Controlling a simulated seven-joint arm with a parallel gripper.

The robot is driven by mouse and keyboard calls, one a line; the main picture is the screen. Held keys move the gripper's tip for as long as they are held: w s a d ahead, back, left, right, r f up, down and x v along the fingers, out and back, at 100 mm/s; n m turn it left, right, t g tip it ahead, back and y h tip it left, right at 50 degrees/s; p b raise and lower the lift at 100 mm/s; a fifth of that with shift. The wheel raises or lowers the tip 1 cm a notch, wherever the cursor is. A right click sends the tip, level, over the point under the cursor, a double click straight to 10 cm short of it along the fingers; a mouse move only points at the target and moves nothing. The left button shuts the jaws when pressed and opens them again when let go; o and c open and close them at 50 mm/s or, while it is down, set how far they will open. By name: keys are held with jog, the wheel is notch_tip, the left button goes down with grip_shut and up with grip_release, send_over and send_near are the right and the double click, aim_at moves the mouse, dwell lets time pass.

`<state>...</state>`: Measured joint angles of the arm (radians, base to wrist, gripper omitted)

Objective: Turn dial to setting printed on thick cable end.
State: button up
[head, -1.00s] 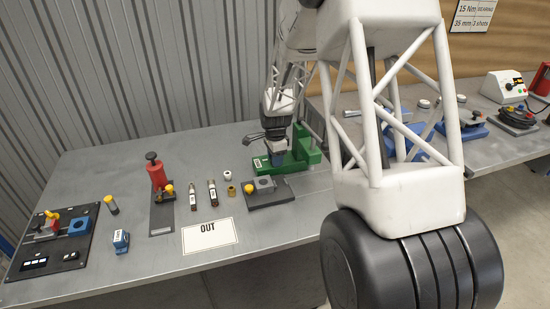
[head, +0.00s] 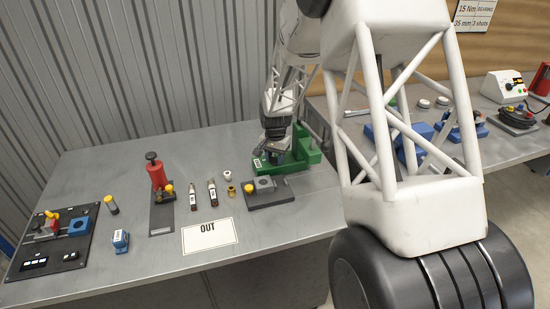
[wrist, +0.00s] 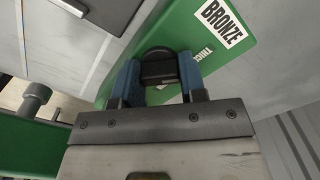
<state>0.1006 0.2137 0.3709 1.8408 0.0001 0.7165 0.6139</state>
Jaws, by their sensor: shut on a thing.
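My gripper (wrist: 158,82) is shut on a dark round knob (wrist: 158,68), taken to be the dial, with a blue finger on each side of it in the wrist view. The knob sits on a green fixture (wrist: 225,70) with a white label reading "BRONZE" and a second, partly covered label. In the head view my gripper (head: 276,153) is down at the green fixture (head: 298,158), and the knob is hidden there. Two dark cylinders with white labels (head: 194,199) (head: 212,194) lie on the table; they may be cable ends, but their print is too small to read.
A grey block with a yellow knob (head: 270,192) stands just in front of the green fixture. A white "OUT" card (head: 209,236), a red post tool (head: 158,175), a blue block (head: 120,240) and a black panel (head: 50,255) lie to the left.

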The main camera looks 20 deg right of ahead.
aim_at(275, 157)
jog(key=shift+n, duration=0.6)
jog(key=shift+r, duration=0.1)
jog(key=o, duration=0.9)
jog(key=shift+r, duration=3.85)
